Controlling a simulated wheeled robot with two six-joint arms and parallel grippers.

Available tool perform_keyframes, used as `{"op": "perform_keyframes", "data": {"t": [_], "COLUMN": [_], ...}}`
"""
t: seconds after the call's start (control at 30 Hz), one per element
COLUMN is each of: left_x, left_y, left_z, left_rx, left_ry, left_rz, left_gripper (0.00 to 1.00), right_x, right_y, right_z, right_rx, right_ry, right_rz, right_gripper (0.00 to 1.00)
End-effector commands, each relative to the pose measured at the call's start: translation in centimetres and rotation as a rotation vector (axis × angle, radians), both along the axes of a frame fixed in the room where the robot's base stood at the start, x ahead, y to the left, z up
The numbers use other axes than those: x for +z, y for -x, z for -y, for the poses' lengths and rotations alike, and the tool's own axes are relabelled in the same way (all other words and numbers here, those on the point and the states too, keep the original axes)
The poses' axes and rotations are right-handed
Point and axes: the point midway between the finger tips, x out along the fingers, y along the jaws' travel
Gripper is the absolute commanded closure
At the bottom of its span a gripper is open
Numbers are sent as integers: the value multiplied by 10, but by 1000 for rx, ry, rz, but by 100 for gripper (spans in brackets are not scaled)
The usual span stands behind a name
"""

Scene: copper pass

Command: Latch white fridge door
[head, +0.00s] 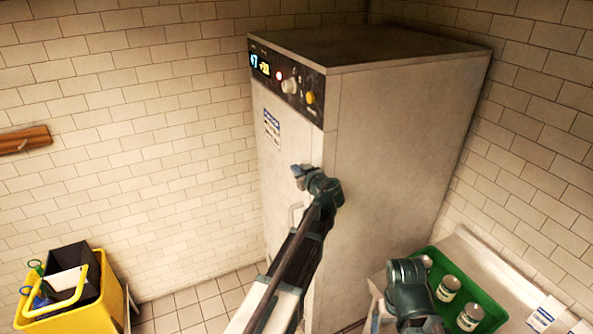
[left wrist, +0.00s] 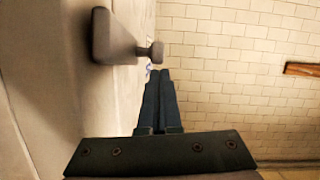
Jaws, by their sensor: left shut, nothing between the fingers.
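The white fridge (head: 400,150) stands in the corner, with its door (head: 275,165) on the left-facing side. The door looks about flush with the body, but I cannot tell whether it is fully closed. A pale handle (head: 295,213) shows low on the door, partly behind my arm. In the left wrist view, a grey latch with a round knob (left wrist: 154,53) sticks out from the fridge face. My left gripper (left wrist: 160,75) is shut and empty, its fingertips close to the knob; I cannot tell whether they touch. It also shows in the head view (head: 301,172). My right gripper is not visible.
A control panel (head: 287,83) with lit display and knobs tops the door. A green tray (head: 486,290) with several jars stands at the right, near my right arm. A yellow bin (head: 110,297) stands at lower left. A wooden rail (head: 24,140) is on the left wall.

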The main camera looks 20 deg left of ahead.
Motion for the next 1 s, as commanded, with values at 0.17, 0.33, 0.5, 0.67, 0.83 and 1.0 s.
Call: {"op": "perform_keyframes", "data": {"t": [0.17,0.33,0.5,0.67,0.83,1.0], "left_x": [0,-5,-18,-15,-15,-10], "left_y": [0,-1,-4,-4,-4,-4], "left_z": [0,0,-3,-3,-3,-5], "left_rx": [0,0,1,1,0,1], "left_ry": [0,0,0,1,1,0], "left_rz": [0,0,0,-1,-1,0], "left_gripper": [100,100,100,100,100,100], "right_x": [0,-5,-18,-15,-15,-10], "right_y": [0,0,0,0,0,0], "right_z": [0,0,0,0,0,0], "right_rx": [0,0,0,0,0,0], "right_ry": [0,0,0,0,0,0], "right_rz": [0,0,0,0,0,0], "right_gripper": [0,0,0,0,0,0]}}
